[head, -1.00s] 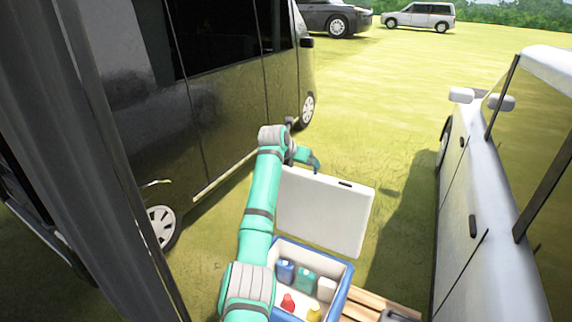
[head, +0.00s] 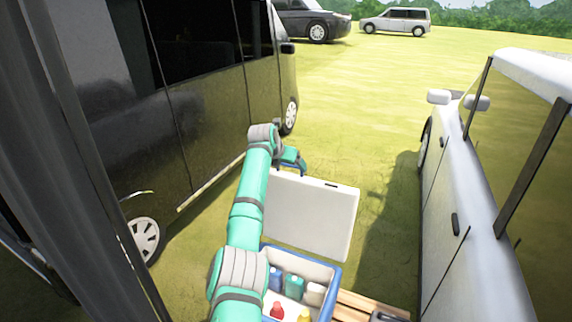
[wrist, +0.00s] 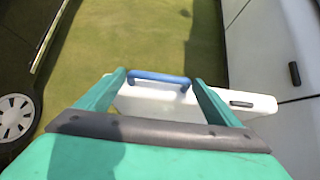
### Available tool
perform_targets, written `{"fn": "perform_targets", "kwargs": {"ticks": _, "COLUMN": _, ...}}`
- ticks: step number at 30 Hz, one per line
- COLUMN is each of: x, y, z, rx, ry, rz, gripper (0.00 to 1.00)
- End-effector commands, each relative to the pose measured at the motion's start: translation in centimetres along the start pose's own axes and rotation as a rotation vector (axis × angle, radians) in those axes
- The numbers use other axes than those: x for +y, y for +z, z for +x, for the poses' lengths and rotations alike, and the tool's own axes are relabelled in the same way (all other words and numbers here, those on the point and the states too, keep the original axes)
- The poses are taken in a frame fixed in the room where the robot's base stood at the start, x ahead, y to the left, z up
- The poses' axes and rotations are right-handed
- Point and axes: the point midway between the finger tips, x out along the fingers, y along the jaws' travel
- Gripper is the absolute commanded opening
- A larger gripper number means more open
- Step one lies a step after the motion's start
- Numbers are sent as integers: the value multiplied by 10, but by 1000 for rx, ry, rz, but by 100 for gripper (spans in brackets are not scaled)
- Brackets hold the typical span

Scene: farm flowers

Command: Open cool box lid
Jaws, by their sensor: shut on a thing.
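The cool box (head: 334,283) is blue with a white inside and stands open at the bottom middle of the head view. Its white lid (head: 312,217) stands raised, nearly upright, at the far side of the box. My gripper (head: 291,163) is at the lid's top left edge in the head view. In the wrist view the blue handle (wrist: 158,77) runs between the two fingers of my gripper (wrist: 160,88), which are shut on it. The lid's top edge (wrist: 200,104) shows behind the fingers.
Several bottles, such as a teal one (head: 294,286), a red one (head: 277,311) and a yellow one, are in the box. Wooden slats (head: 362,304) lie at its right. A dark van (head: 200,100) stands left, a white car (head: 470,210) right. Grass between them is clear.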

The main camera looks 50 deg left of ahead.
Motion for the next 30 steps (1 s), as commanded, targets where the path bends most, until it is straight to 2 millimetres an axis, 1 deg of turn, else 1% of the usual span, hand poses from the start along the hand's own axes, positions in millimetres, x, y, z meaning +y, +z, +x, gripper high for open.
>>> {"fn": "perform_targets", "kwargs": {"ticks": 1, "x": -3, "y": -3, "z": 3, "rx": 7, "ry": -5, "rz": 0, "gripper": 91}}
{"fn": "perform_targets", "kwargs": {"ticks": 2, "x": -3, "y": -3, "z": 3, "rx": 7, "ry": -4, "rz": 0, "gripper": 95}}
{"fn": "perform_targets", "kwargs": {"ticks": 10, "x": 0, "y": -2, "z": 1, "rx": 3, "ry": -1, "rz": -1, "gripper": 95}}
{"fn": "perform_targets", "kwargs": {"ticks": 14, "x": 1, "y": -2, "z": -3, "rx": 2, "ry": -1, "rz": -1, "gripper": 95}}
{"fn": "perform_targets", "kwargs": {"ticks": 17, "x": 1, "y": -1, "z": -11, "rx": 0, "ry": 1, "rz": 0, "gripper": 95}}
{"fn": "perform_targets", "kwargs": {"ticks": 20, "x": 2, "y": -1, "z": -24, "rx": -1, "ry": 1, "rz": 0, "gripper": 95}}
{"fn": "perform_targets", "kwargs": {"ticks": 30, "x": 2, "y": -2, "z": -82, "rx": 2, "ry": 0, "rz": 0, "gripper": 95}}
